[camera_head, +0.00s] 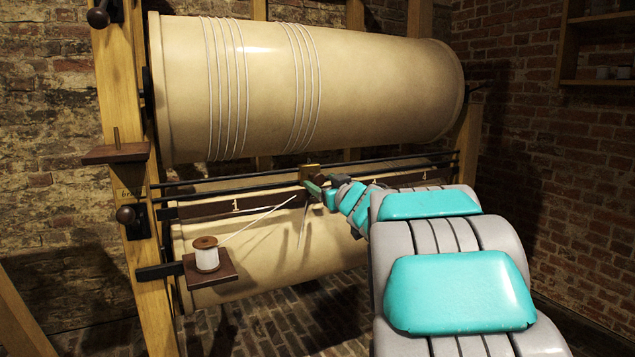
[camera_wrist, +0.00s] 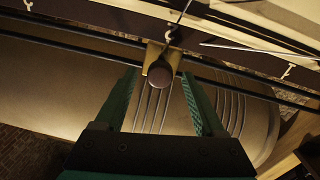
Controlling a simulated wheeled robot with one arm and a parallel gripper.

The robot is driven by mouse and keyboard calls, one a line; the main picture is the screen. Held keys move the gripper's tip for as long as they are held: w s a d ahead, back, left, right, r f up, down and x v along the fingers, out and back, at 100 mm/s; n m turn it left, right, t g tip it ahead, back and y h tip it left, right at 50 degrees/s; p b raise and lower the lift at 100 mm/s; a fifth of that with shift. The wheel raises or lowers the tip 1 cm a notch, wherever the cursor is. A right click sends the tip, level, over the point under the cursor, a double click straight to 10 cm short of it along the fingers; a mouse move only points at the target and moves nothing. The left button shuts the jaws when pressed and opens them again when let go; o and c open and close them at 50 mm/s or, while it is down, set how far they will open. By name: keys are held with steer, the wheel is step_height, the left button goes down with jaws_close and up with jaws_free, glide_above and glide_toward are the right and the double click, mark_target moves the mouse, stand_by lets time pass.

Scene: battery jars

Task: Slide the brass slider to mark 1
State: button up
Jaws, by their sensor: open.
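The brass slider (camera_head: 310,171) sits on the two dark rods, near the middle of their length in the head view. In the wrist view the brass slider (camera_wrist: 151,58) carries a round dark knob (camera_wrist: 160,77). My gripper (camera_head: 318,190) is at the slider. In the wrist view my gripper (camera_wrist: 160,84) is open, with one green finger on each side of the knob; I cannot tell whether either touches it. Mark 1 (camera_head: 236,205) is on the dark scale strip, left of the slider in the head view; the strip's mark (camera_wrist: 285,72) shows at right in the wrist view.
A large cream drum (camera_head: 370,85) wound with pale cord lies above the rods, and another (camera_head: 270,260) lies below. A spool of white thread (camera_head: 207,257) stands on a small shelf at left; its thread runs up towards the slider. A wooden post (camera_head: 128,190) bounds the left.

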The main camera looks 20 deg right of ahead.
mark_target(320, 181)
steer(key=shift+w, duration=1.55)
steer(key=shift+c, duration=0.4)
jaws_close()
